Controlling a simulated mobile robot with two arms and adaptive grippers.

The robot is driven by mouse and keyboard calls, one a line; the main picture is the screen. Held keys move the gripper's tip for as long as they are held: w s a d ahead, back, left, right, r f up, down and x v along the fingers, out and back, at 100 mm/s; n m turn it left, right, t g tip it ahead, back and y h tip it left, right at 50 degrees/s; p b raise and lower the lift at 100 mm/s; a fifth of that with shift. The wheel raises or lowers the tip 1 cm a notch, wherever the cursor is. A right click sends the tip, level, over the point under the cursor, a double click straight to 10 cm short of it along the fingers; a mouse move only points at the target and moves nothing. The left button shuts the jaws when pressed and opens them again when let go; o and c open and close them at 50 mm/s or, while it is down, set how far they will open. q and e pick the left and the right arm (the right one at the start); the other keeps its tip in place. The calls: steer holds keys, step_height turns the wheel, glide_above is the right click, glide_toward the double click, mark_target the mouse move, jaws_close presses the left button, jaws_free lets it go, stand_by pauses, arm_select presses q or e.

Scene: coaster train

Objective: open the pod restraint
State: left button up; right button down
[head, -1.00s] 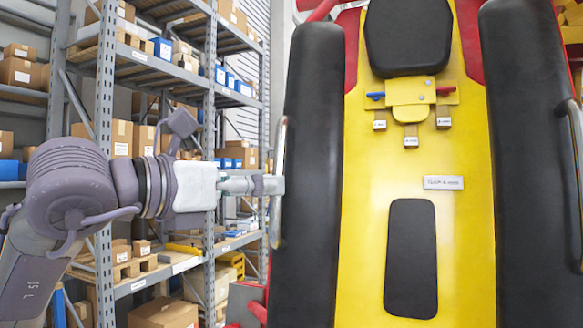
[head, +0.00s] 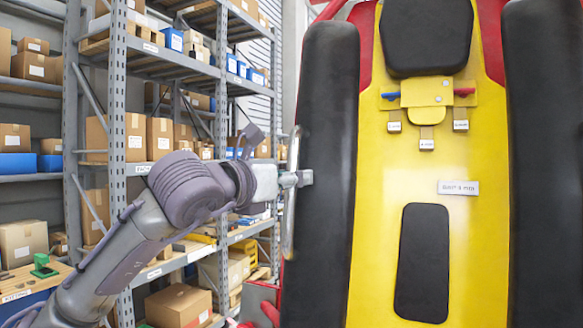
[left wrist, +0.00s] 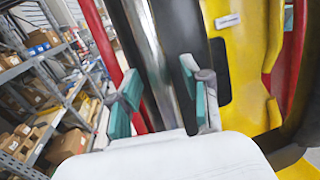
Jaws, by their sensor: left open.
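The pod restraint has a long black padded bar (head: 325,150) on the left and another black padded bar (head: 545,150) on the right, either side of the yellow seat (head: 375,210). A curved silver handle (head: 291,215) runs along the outer side of the left bar. My left gripper (head: 304,179) is at this handle, at mid-height. In the left wrist view its green-padded fingers (left wrist: 162,103) are apart, and the silver handle (left wrist: 152,60) passes between them; contact is unclear. Both bars lie along the seat's sides. My right gripper is not in view.
Tall grey shelving (head: 130,110) with cardboard boxes and blue bins stands left, behind my left arm. The seat has a black headrest (head: 427,35), a small yellow latch plate (head: 427,95) with labelled tabs, and a grey name plate (head: 458,188).

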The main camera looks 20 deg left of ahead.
arm_select(q)
steer(key=shift+w+f, duration=0.1)
steer(key=shift+w, duration=0.25)
jaws_close()
steer(key=shift+s, duration=0.1)
steer(key=shift+s+a+r+p, duration=0.1)
steer(key=shift+s+r+p, duration=0.15)
steer(key=shift+r+p, duration=0.6)
steer(key=s+r+g+p, duration=0.2)
steer(key=r+p, duration=0.2)
steer(key=r, duration=0.3)
steer(key=s+r+g+p, duration=0.2)
steer(key=s+r+p, duration=0.1)
steer(key=r, duration=0.5)
steer(key=s+r+n+g+y+p, duration=0.1)
steer(key=s+r+g+p, duration=0.2)
steer(key=r, duration=0.5)
steer(key=shift+s+p, duration=0.25)
steer(key=shift+p, duration=0.55)
